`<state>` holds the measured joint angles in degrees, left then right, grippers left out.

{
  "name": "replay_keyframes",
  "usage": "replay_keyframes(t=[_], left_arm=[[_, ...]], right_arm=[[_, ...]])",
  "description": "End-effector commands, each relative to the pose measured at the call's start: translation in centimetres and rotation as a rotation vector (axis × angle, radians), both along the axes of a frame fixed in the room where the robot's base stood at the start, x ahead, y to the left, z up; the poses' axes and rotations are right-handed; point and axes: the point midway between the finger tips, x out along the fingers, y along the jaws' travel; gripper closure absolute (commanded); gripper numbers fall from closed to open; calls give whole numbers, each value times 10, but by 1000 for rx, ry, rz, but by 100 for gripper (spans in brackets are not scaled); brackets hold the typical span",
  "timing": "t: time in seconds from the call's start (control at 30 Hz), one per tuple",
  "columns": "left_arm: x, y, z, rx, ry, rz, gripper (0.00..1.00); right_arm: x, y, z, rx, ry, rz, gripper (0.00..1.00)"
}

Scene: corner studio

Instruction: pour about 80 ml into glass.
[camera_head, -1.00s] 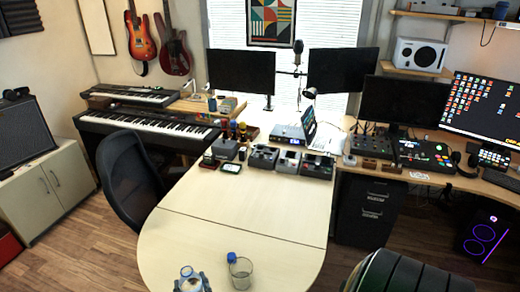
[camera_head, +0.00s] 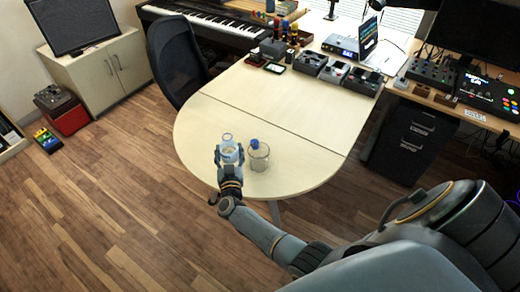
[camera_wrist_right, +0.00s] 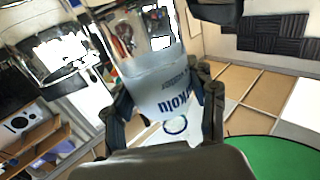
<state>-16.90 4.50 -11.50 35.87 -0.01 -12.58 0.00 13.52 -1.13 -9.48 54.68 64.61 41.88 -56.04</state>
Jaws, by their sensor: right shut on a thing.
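A clear glass (camera_head: 259,158) stands upright near the rounded end of the pale table (camera_head: 215,118). My right gripper (camera_head: 230,158) is just left of the glass, at the table's end. It is shut on a clear bottle (camera_head: 228,149) with a white band, and the two look apart. In the right wrist view the bottle (camera_wrist_right: 165,88) fills the middle between the fingers (camera_wrist_right: 163,112), its blue lettering upside down in the picture. A blue cap (camera_head: 254,143) shows at the glass's far edge. I cannot tell how much liquid is in either vessel. My left gripper is not in view.
Several small devices (camera_head: 335,72) stand at the table's far end; the stretch between them and the glass is clear. An office chair (camera_head: 178,58) stands at the table's left side. A dark drawer cabinet (camera_head: 413,140) stands to the right.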

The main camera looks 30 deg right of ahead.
Motion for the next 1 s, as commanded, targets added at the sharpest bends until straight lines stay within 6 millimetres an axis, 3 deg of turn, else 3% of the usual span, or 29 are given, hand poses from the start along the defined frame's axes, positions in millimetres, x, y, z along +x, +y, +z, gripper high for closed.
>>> replay_keyframes(t=[0.37, 1.0], left_arm=[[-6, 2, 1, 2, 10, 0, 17], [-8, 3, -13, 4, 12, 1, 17]], right_arm=[[0, 0, 4, 96, -25, 1, 89], [-1, -5, -2, 494, -114, 1, 89]])
